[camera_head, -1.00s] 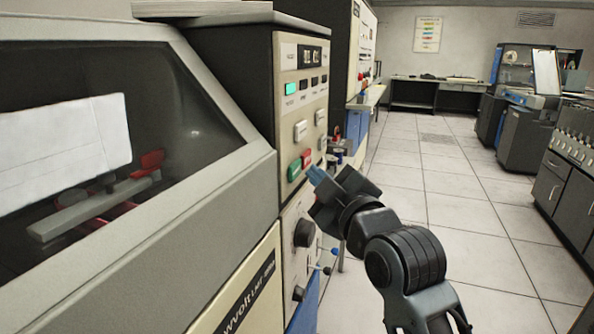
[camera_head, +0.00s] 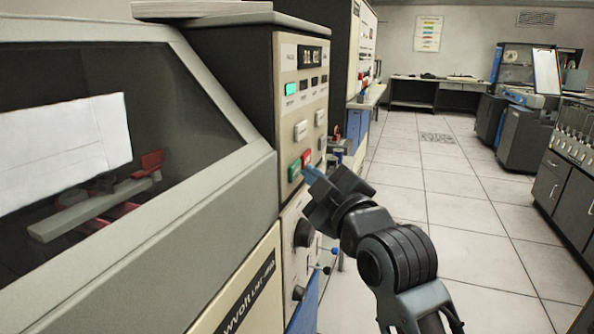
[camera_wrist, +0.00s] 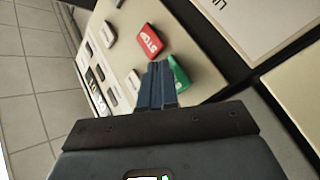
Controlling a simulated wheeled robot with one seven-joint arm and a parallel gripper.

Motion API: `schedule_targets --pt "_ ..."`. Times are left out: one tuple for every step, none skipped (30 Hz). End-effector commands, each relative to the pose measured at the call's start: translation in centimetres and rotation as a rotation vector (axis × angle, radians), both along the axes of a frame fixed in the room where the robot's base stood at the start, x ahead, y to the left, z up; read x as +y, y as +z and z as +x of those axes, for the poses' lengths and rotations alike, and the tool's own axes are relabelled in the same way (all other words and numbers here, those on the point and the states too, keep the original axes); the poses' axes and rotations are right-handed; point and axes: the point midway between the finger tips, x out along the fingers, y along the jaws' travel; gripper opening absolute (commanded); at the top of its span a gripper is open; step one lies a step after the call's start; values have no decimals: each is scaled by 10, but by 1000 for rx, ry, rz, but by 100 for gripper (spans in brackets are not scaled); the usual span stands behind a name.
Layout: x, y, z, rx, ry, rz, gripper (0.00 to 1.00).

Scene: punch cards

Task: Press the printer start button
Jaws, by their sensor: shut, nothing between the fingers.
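The printer (camera_head: 225,190) has a cream control panel (camera_head: 290,115) with several buttons. A green button (camera_head: 295,170) sits low on the panel, beside a red button (camera_head: 306,157). In the wrist view the red button (camera_wrist: 149,41) reads STOP. The green button (camera_wrist: 180,76) shows there too, partly hidden by my fingers, so its label is not readable. My gripper (camera_head: 312,174) is shut and empty, with its blue fingertips just in front of the panel, near the green and red buttons. In the wrist view the fingertips (camera_wrist: 157,68) overlap the green button's edge; I cannot tell whether they touch it.
A slanted window covers paper (camera_head: 60,150) at left. Open tiled floor (camera_head: 460,240) lies to the right, with dark cabinets (camera_head: 565,190) beyond.

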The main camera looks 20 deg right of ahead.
Motion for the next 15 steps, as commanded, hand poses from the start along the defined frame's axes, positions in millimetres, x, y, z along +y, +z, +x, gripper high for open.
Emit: schedule_targets --pt "0 0 0 0 0 0 0" --pt "0 0 0 0 0 0 0" --pt "1 0 1 0 0 0 0" --pt "1 0 1 0 0 0 0" --pt "1 0 1 0 0 0 0" --pt "1 0 1 0 0 1 0" --pt "2 0 1 1 1 1 0" --pt "2 0 2 1 1 1 0" --pt "2 0 2 1 1 1 0" --pt "3 0 2 1 1 1 0" --pt "3 0 2 1 1 1 0" --pt "3 0 2 1 1 1 0" --pt "3 0 3 1 1 1 0" --pt "4 0 3 1 1 1 0" --pt "4 0 3 1 1 1 0"
